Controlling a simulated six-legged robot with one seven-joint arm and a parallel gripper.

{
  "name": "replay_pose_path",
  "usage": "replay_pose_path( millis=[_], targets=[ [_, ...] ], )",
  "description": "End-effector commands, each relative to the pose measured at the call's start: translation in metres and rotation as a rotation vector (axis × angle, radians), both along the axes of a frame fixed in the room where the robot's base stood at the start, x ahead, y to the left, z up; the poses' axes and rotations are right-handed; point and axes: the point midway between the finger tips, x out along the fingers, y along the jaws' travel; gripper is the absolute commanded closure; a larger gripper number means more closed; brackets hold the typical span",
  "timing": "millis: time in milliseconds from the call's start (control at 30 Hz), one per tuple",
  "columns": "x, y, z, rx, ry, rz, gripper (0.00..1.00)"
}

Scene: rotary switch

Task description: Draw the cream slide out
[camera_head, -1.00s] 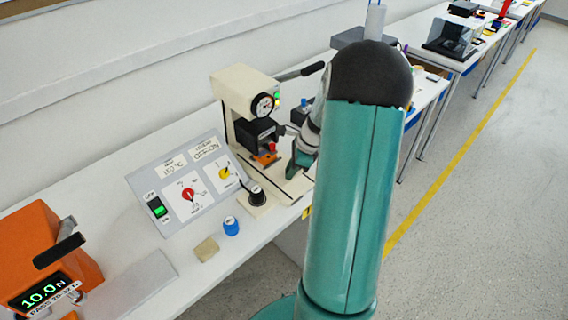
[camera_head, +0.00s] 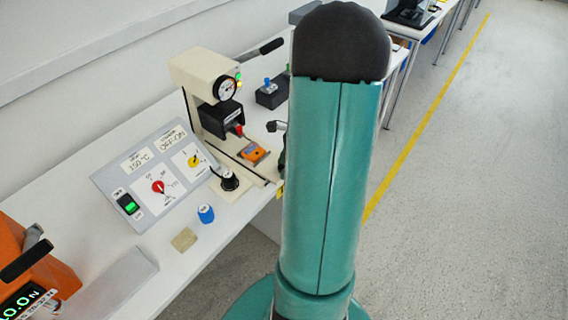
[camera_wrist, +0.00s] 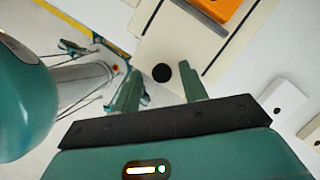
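The cream slide (camera_wrist: 185,42) lies between two dark grooves in the wrist view, with an orange block (camera_wrist: 217,8) on it and a round black knob (camera_wrist: 161,72) near its front end. My gripper (camera_wrist: 161,72) is open, one green finger on each side of the knob, with a visible gap on both sides. In the head view the orange block (camera_head: 254,153) sits in front of the press head, on the slide over the cream press base (camera_head: 228,158).
The cream press (camera_head: 188,72) stands on the white bench. A control panel (camera_head: 150,172), a black knob on a cream base (camera_head: 228,180), a blue cap (camera_head: 206,214) and a tan block (camera_head: 184,239) are left of it. An orange tester (camera_head: 40,275) is at lower left.

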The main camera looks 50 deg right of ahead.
Motion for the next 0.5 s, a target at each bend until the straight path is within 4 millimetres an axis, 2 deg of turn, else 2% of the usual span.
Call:
replay_pose_path(
  millis=[167,267,500],
  targets=[
    [0.000,-0.001,0.003,-0.001,-0.001,-0.001,0.57],
    [-0.002,-0.004,0.011,-0.002,-0.002,-0.001,0.57],
    [-0.014,-0.017,0.054,-0.006,-0.003,-0.001,0.57]
  ],
)
